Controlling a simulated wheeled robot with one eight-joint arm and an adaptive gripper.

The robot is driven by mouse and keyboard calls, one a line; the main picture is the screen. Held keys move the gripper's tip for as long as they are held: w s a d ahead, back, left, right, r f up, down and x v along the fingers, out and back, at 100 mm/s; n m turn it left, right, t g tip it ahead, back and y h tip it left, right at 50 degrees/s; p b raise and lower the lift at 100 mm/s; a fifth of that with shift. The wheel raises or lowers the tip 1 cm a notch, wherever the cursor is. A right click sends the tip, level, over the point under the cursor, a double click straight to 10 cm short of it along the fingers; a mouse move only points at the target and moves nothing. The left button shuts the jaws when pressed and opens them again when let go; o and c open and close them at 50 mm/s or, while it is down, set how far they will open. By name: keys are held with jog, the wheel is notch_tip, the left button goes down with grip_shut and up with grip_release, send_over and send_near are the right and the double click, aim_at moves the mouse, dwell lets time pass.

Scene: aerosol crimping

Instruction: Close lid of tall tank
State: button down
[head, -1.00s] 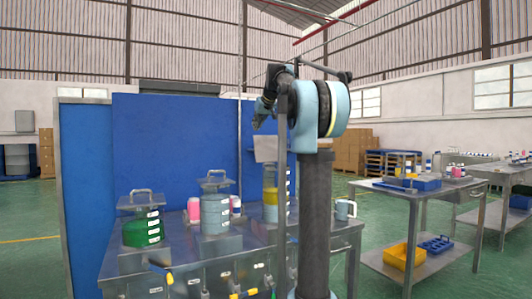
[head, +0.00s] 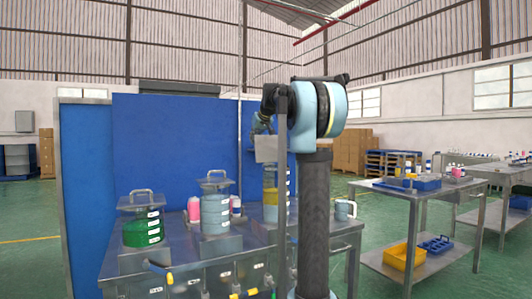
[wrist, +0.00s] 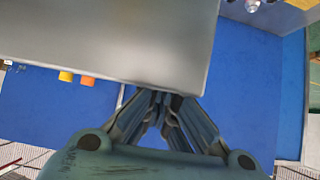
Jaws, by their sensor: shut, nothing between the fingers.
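The tall tank (head: 270,205), clear with yellow content, stands at the right end of the steel bench in the head view, partly hidden by my arm. Its grey lid (head: 266,150) is raised, a flat plate standing up above the tank. My gripper (head: 262,124) is at the top edge of this plate, small and partly hidden. In the wrist view the lid (wrist: 110,40) fills the upper left as a broad grey plate. My shut, empty fingers (wrist: 163,97) reach its lower edge there; their tips are at or behind it, and I cannot tell if they touch.
Two shorter tanks, one green (head: 142,232) and one grey (head: 214,212), stand on the bench (head: 185,240) with lids on. A pink can (head: 194,208) and a mug (head: 345,209) stand there too. A blue panel (head: 180,150) rises behind. Another table (head: 430,190) is at right.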

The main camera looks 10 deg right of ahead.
aim_at(260, 137)
jog(key=shift+f, duration=0.15)
jog(key=shift+s+d+f, duration=0.1)
jog(key=shift+s+d, duration=0.15)
jog(key=shift+s, duration=0.45)
jog(key=shift+s+d, duration=0.2)
jog(key=shift+s, duration=0.45)
jog(key=shift+s+d, duration=0.3)
jog(key=shift+s, duration=0.45)
jog(key=shift+s+d, duration=0.3)
jog(key=shift+s, duration=0.45)
jog(key=shift+d+r, duration=0.2)
jog(key=shift+r, duration=0.35)
jog(key=r, duration=0.1)
jog(key=s+r, duration=0.2)
jog(key=r, duration=0.1)
jog(key=shift+s+d, duration=0.15)
jog(key=shift+s, duration=0.1)
